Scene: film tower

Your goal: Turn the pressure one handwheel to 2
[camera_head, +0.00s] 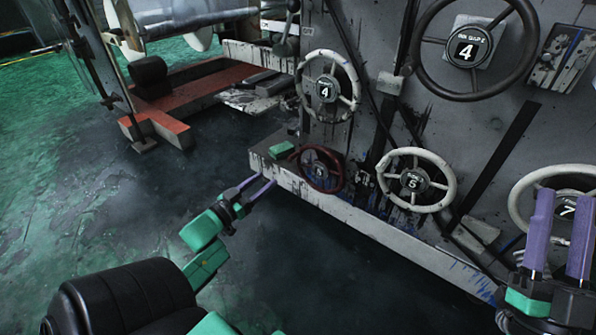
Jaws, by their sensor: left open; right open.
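Several numbered handwheels are mounted on the grey panel. A white-rimmed wheel (348,72) at upper left and a black wheel (440,84) at upper right both show 4. A small dark red wheel (335,184) sits low, its number unclear. A white wheel (446,190) low in the middle seems to show 5. Another white wheel (518,205) at right shows 7. The small lettering is unreadable, so I cannot tell which is pressure one. My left gripper (263,181) is open and empty, left of the red wheel. My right gripper (565,193) is open, in front of the 7 wheel, partly covering it.
A pale ledge (385,236) runs along the panel's foot, with a green block (283,150) on its left end. A red-brown frame (165,122) stands on the floor at upper left. The green and dark floor (60,200) at left is clear.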

